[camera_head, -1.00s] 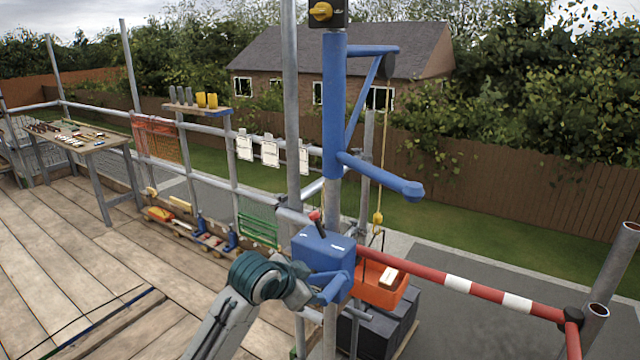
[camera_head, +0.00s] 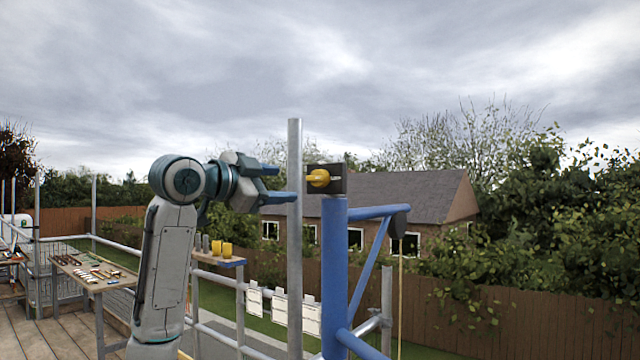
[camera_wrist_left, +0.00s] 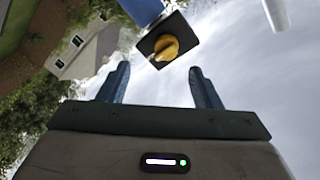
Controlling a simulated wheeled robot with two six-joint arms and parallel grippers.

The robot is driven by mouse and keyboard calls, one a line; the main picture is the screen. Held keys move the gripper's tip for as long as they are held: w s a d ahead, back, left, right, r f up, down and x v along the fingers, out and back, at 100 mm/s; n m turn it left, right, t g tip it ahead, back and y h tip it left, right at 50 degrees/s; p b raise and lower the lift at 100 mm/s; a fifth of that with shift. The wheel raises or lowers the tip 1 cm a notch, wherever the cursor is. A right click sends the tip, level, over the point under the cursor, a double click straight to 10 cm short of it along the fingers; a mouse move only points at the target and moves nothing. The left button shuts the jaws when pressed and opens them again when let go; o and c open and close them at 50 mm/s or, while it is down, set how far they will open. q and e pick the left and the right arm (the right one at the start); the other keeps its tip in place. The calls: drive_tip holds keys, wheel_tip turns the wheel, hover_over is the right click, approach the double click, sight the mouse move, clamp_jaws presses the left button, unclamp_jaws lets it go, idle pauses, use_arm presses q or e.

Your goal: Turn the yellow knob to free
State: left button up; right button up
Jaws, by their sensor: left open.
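The yellow knob (camera_head: 319,178) sits on a dark square plate (camera_head: 338,178) at the top of the blue post (camera_head: 335,260). In the left wrist view the knob (camera_wrist_left: 165,48) and its dark plate (camera_wrist_left: 181,36) lie beyond and between my fingertips, apart from them. My left gripper (camera_head: 281,183) is open and empty, level with the knob and to its left in the head view. Its two blue fingers (camera_wrist_left: 158,78) point towards the knob. The grey upright pole stands between the fingertips and the knob in the head picture. My right gripper is not in view.
A grey scaffold pole (camera_head: 295,240) stands upright just left of the knob. A blue bracket arm (camera_head: 372,212) reaches right from the post. A shelf (camera_head: 218,259) with yellow cups and a tool table (camera_head: 92,272) stand lower left. Open sky lies above.

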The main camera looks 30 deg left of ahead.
sight(312, 178)
use_arm(q)
drive_tip(key=w+p, duration=0.2)
drive_tip(key=w, duration=0.1)
drive_tip(key=w+d+r+p, duration=0.1)
drive_tip(key=w+p, duration=0.1)
drive_tip(key=w, duration=0.1)
drive_tip(key=w+p, duration=0.2)
drive_tip(key=w, duration=0.2)
drive_tip(key=shift+d+r, duration=0.2)
drive_tip(key=shift+d, duration=0.15)
drive_tip(key=shift+c, duration=0.5)
drive_tip(key=shift+f, duration=0.1)
drive_tip(key=c, duration=0.9)
